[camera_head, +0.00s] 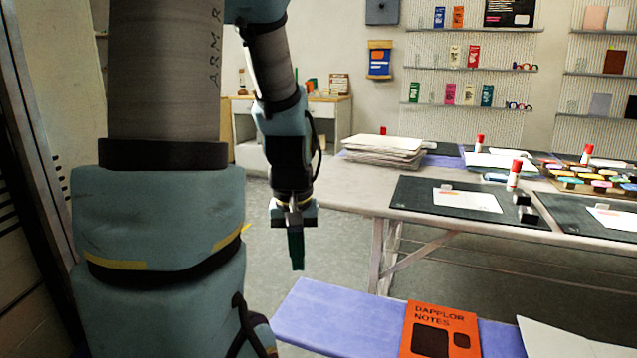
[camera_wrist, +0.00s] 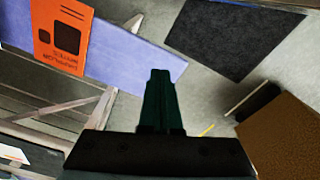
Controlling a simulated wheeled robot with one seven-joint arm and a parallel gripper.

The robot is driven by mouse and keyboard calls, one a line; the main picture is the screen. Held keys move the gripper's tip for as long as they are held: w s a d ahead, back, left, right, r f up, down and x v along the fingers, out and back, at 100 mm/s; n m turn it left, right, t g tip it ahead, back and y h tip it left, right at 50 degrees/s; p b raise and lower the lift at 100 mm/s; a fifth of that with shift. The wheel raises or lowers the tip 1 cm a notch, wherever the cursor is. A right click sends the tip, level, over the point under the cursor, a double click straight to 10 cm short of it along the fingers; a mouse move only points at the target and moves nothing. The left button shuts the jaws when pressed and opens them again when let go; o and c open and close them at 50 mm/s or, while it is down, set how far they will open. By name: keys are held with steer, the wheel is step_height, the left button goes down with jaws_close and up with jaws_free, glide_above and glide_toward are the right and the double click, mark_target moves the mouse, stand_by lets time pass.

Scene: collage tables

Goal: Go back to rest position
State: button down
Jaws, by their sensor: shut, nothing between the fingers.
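My arm fills the left part of the head view. The gripper touches no table or object.
A purple-topped bench (camera_head: 330,308) with an orange "Dapplor Notes" book (camera_head: 440,330) lies at the front. The work table (camera_head: 345,190) at right bears black mats, glue sticks and a paper stack (camera_head: 385,152). A cabinet (camera_head: 328,125) stands behind.

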step_height(320, 180, up, 14)
steer(key=s+a+m+p, duration=0.1)
steer(key=s+a+p, duration=0.1)
steer(key=p, duration=1.2)
steer(key=shift+a+r+t, duration=0.25)
steer(key=shift+a+t, duration=0.05)
steer(key=shift+a, duration=0.05)
